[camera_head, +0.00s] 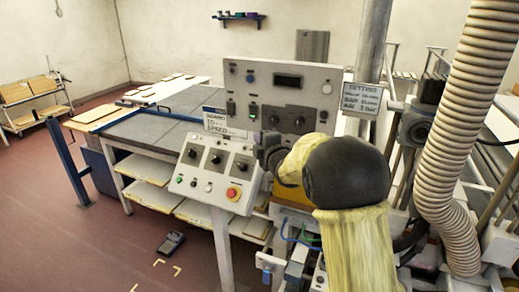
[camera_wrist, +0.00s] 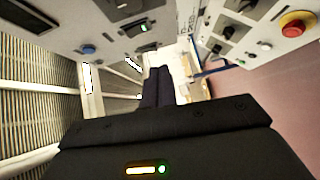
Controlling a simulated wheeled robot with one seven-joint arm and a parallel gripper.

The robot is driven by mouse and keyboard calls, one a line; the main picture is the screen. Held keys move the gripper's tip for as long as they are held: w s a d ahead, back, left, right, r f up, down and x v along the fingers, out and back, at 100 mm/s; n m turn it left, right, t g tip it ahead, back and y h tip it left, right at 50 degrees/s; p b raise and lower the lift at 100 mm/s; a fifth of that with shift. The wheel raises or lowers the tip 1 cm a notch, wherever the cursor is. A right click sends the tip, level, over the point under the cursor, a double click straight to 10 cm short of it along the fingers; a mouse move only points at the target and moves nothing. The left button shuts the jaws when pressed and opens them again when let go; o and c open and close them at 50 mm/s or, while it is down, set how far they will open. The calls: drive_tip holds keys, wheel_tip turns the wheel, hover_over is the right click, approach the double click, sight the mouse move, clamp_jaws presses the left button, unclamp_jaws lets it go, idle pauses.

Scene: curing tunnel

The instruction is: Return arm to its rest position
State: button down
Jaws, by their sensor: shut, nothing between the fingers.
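My gripper (camera_head: 266,150) is in front of the control panels in the head view, partly hidden by my yellow-covered arm. In the wrist view its dark fingers (camera_wrist: 157,80) are together with nothing between them. The sloped console (camera_head: 200,184) is just left of the gripper, with black knobs and a red emergency button (camera_head: 232,194). That red button also shows at the upper right of the wrist view (camera_wrist: 296,25). The upright panel (camera_head: 300,80) stands behind the gripper, with gauges, knobs and a dark display. I cannot tell the exact gap between gripper and panels.
A ribbed hose (camera_head: 468,120) and pipework stand close on the right. A grey-topped table (camera_head: 150,128) with shelves below is at the left, with a blue post (camera_head: 68,165) beside it. A small dark device (camera_head: 171,242) lies on the floor. Open floor lies at the lower left.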

drive_tip(key=s+d+f+m+g+h, duration=0.6)
drive_tip(key=s+d+f+m, duration=0.6)
drive_tip(key=s+d, duration=0.35)
drive_tip(key=s+d+f+m+g, duration=0.1)
drive_tip(key=s+f+m+g, duration=0.1)
drive_tip(key=s, duration=0.5)
drive_tip(key=s+d+f+m+g, duration=0.1)
drive_tip(key=s+f+m+g, duration=0.1)
drive_tip(key=s+m, duration=0.3)
drive_tip(key=s+d+f+m+g+h, duration=0.1)
drive_tip(key=s+f+m+g, duration=0.1)
drive_tip(key=s, duration=0.8)
drive_tip(key=shift+d+f+m+g, duration=0.25)
drive_tip(key=shift+m+g, duration=0.35)
drive_tip(key=shift+m, duration=0.1)
